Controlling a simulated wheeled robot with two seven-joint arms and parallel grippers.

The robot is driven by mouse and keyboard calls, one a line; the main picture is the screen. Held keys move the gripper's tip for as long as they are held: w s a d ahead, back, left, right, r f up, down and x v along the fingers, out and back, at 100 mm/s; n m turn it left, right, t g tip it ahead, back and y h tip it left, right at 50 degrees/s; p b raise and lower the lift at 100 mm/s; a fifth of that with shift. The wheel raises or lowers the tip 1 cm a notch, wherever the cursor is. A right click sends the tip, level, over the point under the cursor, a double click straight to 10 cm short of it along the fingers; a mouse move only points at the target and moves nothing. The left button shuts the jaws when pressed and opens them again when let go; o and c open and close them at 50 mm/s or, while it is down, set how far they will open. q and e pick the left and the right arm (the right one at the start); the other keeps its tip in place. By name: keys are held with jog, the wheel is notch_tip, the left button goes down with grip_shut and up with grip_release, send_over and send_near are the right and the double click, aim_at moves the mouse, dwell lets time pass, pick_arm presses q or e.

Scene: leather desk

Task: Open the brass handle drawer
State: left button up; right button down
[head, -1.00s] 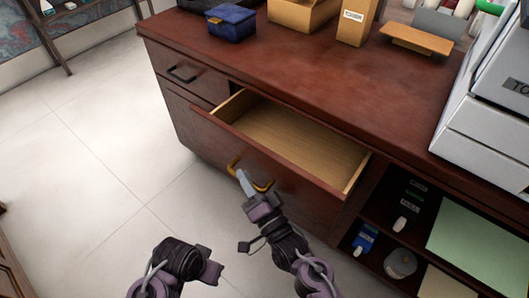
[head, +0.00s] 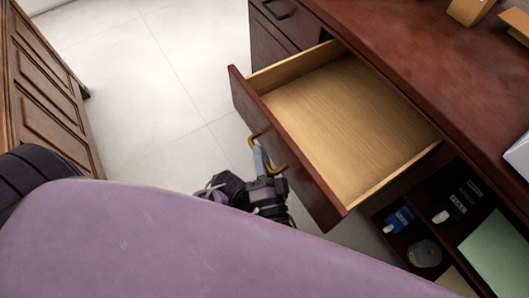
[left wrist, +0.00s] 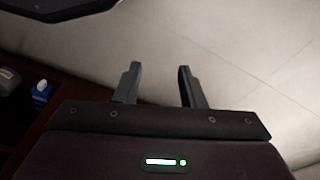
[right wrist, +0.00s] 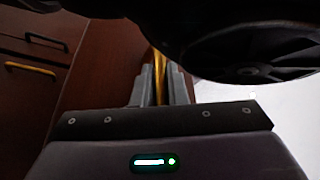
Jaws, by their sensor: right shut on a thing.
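The brass handle drawer (head: 290,150) stands pulled well out of the reddish-brown desk. Its pale wooden inside (head: 345,115) is empty. The brass handle (head: 280,169) is on its front. My right gripper (head: 262,158) is at the handle, and in the right wrist view (right wrist: 160,88) its fingers are closed on the brass bar (right wrist: 158,75). My left gripper (left wrist: 158,75) shows in the left wrist view, its fingers apart with nothing between them. In the head view my large purple arm link covers the lower left, and I cannot make out the left gripper there.
A drawer with a dark handle (head: 277,9) is shut on the desk's far side. An open shelf right of the drawer holds a blue bottle (head: 398,219) and a round grey item (head: 424,252). A panelled wooden cabinet (head: 50,85) stands at left. Pale floor (head: 175,75) lies between.

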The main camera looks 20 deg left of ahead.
jog(key=shift+f, duration=0.1)
jog(key=c, duration=1.5)
grip_release()
jog(key=shift+o, duration=0.2)
jog(key=shift+d, duration=0.1)
jog(key=shift+s+d, duration=0.15)
jog(key=shift+s, duration=0.1)
pick_arm(q)
jog(key=shift+a+f, duration=0.1)
jog(key=shift+f, duration=0.5)
pick_arm(e)
jog(key=v, duration=0.7)
pick_arm(q)
jog(key=shift+s, duration=0.1)
